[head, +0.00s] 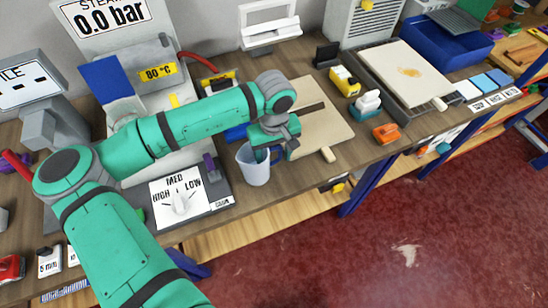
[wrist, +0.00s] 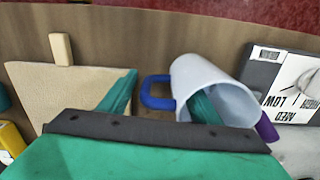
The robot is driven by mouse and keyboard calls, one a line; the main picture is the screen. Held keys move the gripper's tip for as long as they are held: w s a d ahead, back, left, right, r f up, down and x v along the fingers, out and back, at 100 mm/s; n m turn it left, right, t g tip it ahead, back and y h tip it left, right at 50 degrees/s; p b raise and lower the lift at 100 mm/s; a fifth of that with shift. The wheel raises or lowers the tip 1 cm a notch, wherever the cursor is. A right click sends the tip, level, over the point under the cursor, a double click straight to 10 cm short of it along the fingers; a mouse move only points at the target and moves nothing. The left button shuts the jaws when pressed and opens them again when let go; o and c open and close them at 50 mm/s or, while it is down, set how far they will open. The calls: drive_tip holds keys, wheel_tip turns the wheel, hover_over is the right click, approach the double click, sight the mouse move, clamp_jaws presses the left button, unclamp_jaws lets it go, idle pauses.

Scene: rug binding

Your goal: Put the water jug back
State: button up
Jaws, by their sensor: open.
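The water jug (head: 254,168), pale blue-white with an open top, stands near the front edge of the workbench. In the wrist view the jug (wrist: 222,88) shows its open mouth and a blue handle (wrist: 157,92) on its left side. My gripper (head: 270,152) is over the jug's handle side, open, with its fingers pointing down. In the wrist view my gripper (wrist: 160,95) has one finger left of the handle and the other inside the jug's mouth, so handle and wall lie between them. Whether either finger touches the jug cannot be told.
A dial panel marked HIGH, MED, LOW (head: 163,190) lies left of the jug. A tan board (head: 322,130) lies to its right, with an orange object (head: 386,132) beyond. The steam machine (head: 105,45) stands behind my arm. The red floor in front is clear.

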wheel_tip(320, 180, up, 11)
drive_tip(key=shift+r, duration=0.1)
idle(0.3)
drive_tip(key=shift+d, duration=0.1)
idle(0.3)
